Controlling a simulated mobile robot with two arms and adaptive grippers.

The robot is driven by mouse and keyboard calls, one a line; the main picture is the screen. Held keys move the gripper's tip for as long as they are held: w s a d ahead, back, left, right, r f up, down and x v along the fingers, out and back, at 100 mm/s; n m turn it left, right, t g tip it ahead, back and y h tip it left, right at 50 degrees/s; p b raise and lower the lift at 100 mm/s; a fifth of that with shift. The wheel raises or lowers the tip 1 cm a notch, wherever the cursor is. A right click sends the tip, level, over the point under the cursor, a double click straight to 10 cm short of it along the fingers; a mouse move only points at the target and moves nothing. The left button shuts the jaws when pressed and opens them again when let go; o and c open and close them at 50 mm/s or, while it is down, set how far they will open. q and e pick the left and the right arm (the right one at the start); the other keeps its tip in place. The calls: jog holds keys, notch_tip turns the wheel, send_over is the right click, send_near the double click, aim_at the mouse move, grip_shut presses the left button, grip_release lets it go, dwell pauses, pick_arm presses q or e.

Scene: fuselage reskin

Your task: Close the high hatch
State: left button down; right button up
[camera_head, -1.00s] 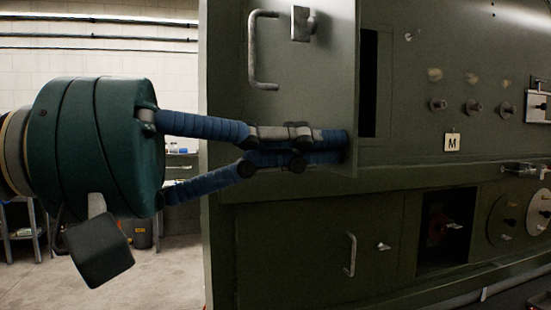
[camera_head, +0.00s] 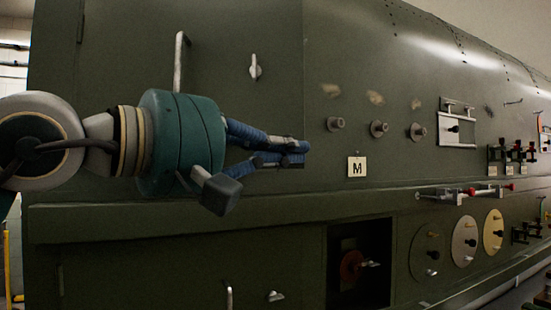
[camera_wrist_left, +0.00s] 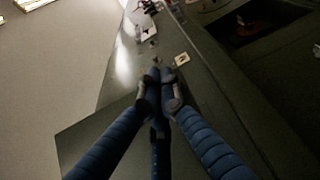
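The high hatch (camera_head: 235,40) is a dark green panel in the upper left of the head view. It lies flush or nearly flush with the green fuselage wall, with a thin vertical seam at its right edge and no dark opening showing. It carries a metal bar handle (camera_head: 180,60), its lower end hidden by my gripper, and a small latch (camera_head: 254,68). My left gripper (camera_head: 303,148) is in front of the hatch's lower right part, its blue fingers drawn together and empty. The fingers also meet in the left wrist view (camera_wrist_left: 162,77). Contact with the hatch cannot be told. My right gripper is not in view.
Right of the hatch are several knobs (camera_head: 379,129) and a white M label (camera_head: 357,167), which shows in the wrist view too (camera_wrist_left: 182,59). A ledge (camera_head: 120,219) runs below. An open dark recess (camera_head: 347,242) with a red part sits lower down.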

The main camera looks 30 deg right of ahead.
pick_arm(q)
jog(key=w+d+n+t+p, duration=0.1)
jog(key=w+d+t, duration=0.1)
jog(key=w, duration=0.4)
jog(key=w+d+n+t+y+p, duration=0.1)
jog(key=w+d+n+t, duration=0.1)
jog(key=w+d, duration=0.3)
jog(key=shift+w+t, duration=0.5)
jog(key=shift+w, duration=0.5)
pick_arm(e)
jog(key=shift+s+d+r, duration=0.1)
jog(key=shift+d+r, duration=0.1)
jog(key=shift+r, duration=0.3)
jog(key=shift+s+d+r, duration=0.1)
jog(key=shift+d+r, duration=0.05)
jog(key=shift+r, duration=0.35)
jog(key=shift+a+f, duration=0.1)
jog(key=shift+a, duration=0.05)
